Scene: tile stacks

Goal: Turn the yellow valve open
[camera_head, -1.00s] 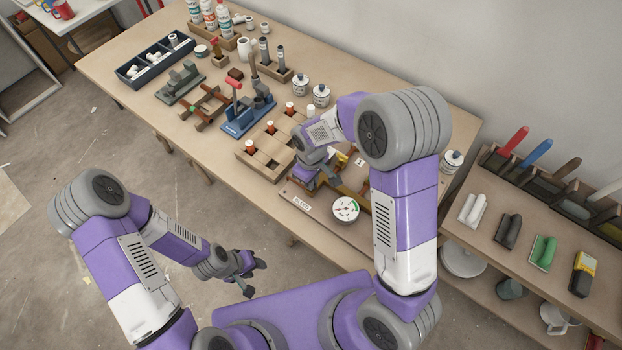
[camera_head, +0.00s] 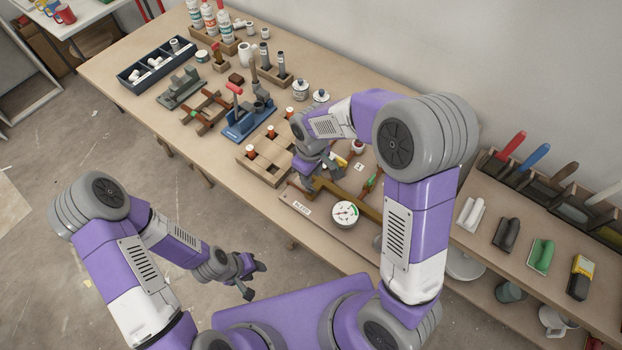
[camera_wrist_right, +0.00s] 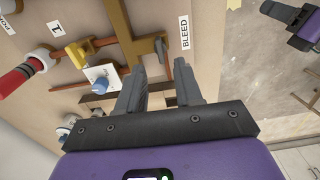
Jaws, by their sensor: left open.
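The yellow valve (camera_wrist_right: 77,53) sits on a pipe of the panel in the right wrist view, up and to the left of my right gripper's fingers. In the head view a small yellow part (camera_head: 342,161) shows just right of my right wrist, partly covered by it. My right gripper (camera_wrist_right: 158,88) has its two fingers apart with nothing between them, clear of the yellow valve; the head view shows it over the panel's left part (camera_head: 308,183). My left gripper (camera_head: 256,279) is open and empty, off the table's front edge.
A wooden block tray (camera_head: 268,157) and a blue clamp-like fixture (camera_head: 247,120) stand to the left.

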